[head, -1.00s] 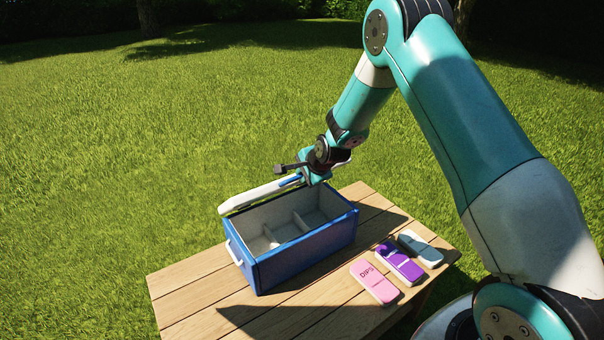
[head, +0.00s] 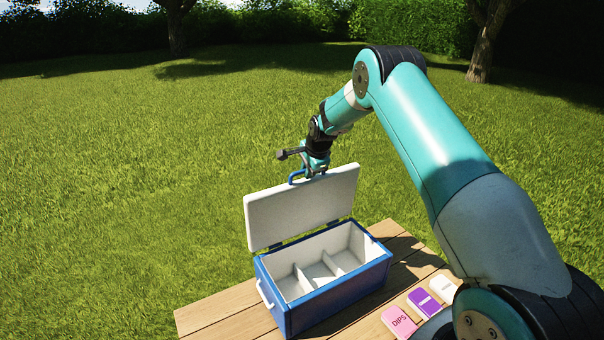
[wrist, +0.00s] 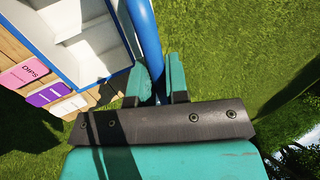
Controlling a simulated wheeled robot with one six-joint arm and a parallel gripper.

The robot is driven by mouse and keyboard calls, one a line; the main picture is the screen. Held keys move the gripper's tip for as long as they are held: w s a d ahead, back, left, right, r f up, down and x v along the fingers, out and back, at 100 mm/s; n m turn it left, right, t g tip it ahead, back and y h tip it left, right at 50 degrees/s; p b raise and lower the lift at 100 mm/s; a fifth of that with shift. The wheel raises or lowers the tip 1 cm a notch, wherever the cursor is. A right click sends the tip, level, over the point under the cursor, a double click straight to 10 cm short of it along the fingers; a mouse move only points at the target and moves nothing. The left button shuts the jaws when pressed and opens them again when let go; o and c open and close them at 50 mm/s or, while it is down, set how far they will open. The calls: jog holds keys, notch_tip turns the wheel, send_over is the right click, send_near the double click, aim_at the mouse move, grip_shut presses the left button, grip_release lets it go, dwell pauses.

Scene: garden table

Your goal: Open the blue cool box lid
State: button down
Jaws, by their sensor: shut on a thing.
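The blue cool box (head: 335,303) stands on the wooden table, and its white divided inside shows. Its lid (head: 300,205) is raised at the back edge and stands about upright, its white inner face towards the head camera. My gripper (head: 311,170) is at the lid's top edge, shut on the blue lid handle (head: 295,177). In the wrist view the blue handle (wrist: 146,40) runs between the two teal fingers of my gripper (wrist: 160,75). The open box (wrist: 92,40) shows at the upper left there. The lid's outer face is hidden in the head view.
The table (head: 215,308) carries a pink pack marked DIPS (head: 399,323), a purple pack (head: 424,303) and a white pack (head: 443,288) to the right of the box. The box looks empty. Open lawn (head: 120,200) lies behind and left, with trees farther back.

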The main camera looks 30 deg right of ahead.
jog(key=shift+w+d, duration=0.25)
jog(key=shift+w, duration=0.1)
jog(key=c, duration=1.2)
grip_release()
jog(key=shift+o, duration=0.3)
jog(key=shift+a, duration=0.15)
jog(key=shift+w, duration=0.1)
jog(key=shift+r, duration=0.1)
jog(key=b+v, duration=0.2)
jog(key=v, duration=1.5)
